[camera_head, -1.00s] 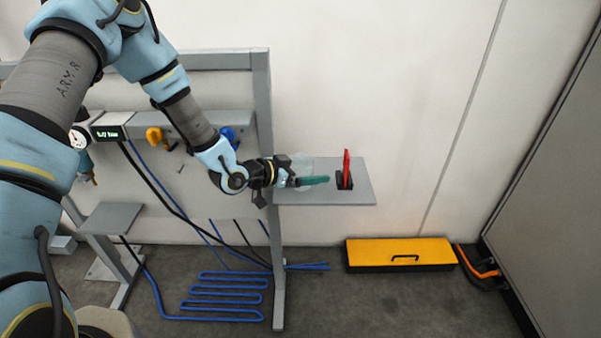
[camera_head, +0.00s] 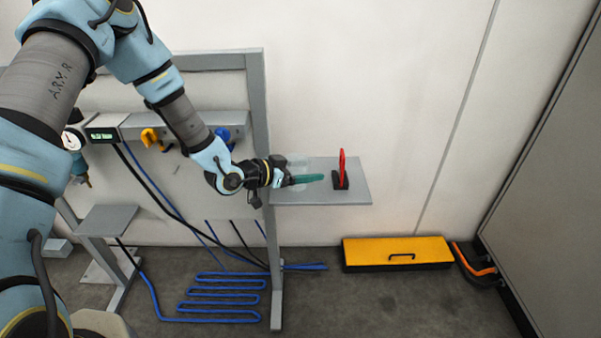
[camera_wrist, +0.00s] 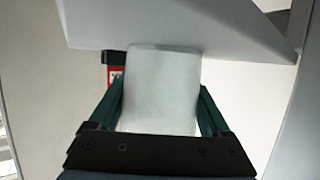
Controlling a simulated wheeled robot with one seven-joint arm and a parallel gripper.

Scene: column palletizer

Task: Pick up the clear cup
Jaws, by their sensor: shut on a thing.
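The clear cup (camera_wrist: 162,90) is a pale, see-through, nearly straight-sided cup. In the wrist view it fills the space between the two green fingers of my gripper (camera_wrist: 162,105), which touch it on both sides. In the head view the cup (camera_head: 298,165) is faint, at the left part of the grey shelf (camera_head: 345,193). My gripper (camera_head: 307,179) reaches in from the left with its green fingers shut on the cup. I cannot tell from these views whether the cup's base still touches the shelf.
A red upright piece on a black base (camera_head: 341,172) stands on the shelf just right of my fingertips. A grey frame post (camera_head: 262,120) is close to my wrist. A yellow case (camera_head: 397,252) lies on the floor below.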

